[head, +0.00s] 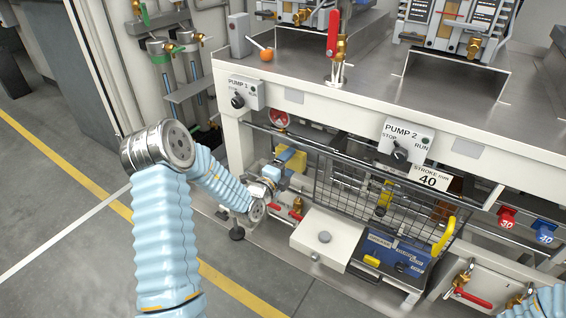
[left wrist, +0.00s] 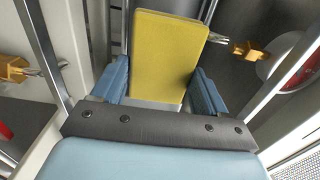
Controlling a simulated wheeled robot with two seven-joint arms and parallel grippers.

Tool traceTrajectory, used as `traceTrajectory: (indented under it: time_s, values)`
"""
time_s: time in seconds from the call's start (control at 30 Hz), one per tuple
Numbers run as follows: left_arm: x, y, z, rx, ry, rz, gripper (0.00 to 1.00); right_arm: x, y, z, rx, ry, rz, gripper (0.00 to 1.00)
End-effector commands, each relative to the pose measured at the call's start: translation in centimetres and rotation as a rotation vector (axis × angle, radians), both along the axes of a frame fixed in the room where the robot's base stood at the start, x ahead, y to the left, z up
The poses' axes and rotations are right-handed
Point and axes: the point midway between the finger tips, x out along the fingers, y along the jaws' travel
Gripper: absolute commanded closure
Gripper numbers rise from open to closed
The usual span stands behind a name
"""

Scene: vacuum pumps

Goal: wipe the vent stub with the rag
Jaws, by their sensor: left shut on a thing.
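My left gripper (head: 277,170) reaches under the bench below the PUMP 1 panel. It is shut on a yellow, flat, pad-like rag (head: 294,161). In the left wrist view the rag (left wrist: 168,52) stands between the two blue fingers of the left gripper (left wrist: 162,88). A brass fitting (left wrist: 250,52) on a metal pipe lies just right of the rag, and another brass fitting (left wrist: 14,70) is at the left edge. I cannot tell which fitting, if either, is the vent stub, nor whether the rag touches one. My right gripper is out of view.
The bench frame (head: 232,150) and a wire mesh guard (head: 350,190) stand close to my left arm. Red-handled valves (head: 287,212), a white box (head: 325,238) and a blue unit (head: 392,258) sit low nearby. The floor at left is clear.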

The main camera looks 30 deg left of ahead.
Motion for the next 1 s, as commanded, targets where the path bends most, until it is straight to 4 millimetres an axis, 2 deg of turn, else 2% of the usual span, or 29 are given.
traceTrajectory:
  time_s: [0.13,0.37,1.0]
  values:
    - [0.0,-1.4,0.1,-0.001,0.001,-0.003,0.51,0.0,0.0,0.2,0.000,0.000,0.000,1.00]
    - [-0.2,-1.4,0.1,0.000,0.000,-0.001,0.51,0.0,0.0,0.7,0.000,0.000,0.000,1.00]
    - [0.5,2.8,0.2,0.003,-0.004,0.006,0.51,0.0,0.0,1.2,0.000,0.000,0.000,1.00]
